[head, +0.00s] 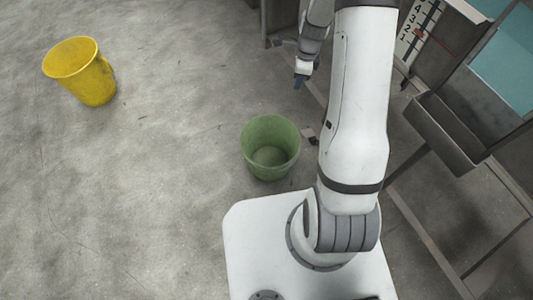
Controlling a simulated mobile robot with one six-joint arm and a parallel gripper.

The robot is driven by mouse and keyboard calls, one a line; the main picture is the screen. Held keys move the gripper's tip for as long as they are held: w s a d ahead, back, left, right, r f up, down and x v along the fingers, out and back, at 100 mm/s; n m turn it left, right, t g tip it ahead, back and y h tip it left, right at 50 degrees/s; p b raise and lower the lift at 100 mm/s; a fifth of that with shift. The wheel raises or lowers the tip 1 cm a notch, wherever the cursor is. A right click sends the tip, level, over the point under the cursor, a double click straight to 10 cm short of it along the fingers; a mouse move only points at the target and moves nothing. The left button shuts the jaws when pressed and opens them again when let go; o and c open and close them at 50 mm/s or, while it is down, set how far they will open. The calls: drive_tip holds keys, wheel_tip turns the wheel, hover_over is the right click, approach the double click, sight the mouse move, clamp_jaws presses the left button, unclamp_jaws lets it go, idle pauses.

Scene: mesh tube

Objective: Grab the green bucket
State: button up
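The green bucket (270,148) stands upright on the concrete floor near the middle of the head view, just beyond the front edge of my white base. Its open top faces up and it looks empty inside. My gripper (299,84) shows small near the top of the view, beyond the bucket and slightly to its right, apart from it. The fingertips are dark and too small to tell whether they are open or shut. My arm's large white link stands to the right of the bucket.
A yellow bucket (82,72) stands on the floor at the upper left. A metal frame with a trough (445,132) lines the right side, close to my arm. A small flat object lies right of the green bucket.

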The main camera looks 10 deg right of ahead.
wheel_tip(320, 180, down, 20)
drive_tip(key=w+d+m+b, duration=0.1)
drive_tip(key=d+m+b, duration=0.1)
drive_tip(key=m+b, duration=0.4)
drive_tip(key=m+g+b, duration=0.1)
drive_tip(key=m+b, duration=0.1)
drive_tip(key=m, duration=0.3)
approach(294, 133)
drive_tip(key=f, duration=0.2)
drive_tip(key=s+f, duration=0.1)
drive_tip(key=f, duration=0.2)
drive_tip(key=shift+f, duration=0.1)
drive_tip(key=f+b, duration=0.1)
drive_tip(key=f, duration=0.1)
drive_tip(key=f+b, duration=0.1)
drive_tip(key=w+a+f+b, duration=0.1)
drive_tip(key=f, duration=0.1)
drive_tip(key=shift+f, duration=0.4)
drive_tip(key=shift+r, duration=0.1)
clamp_jaws()
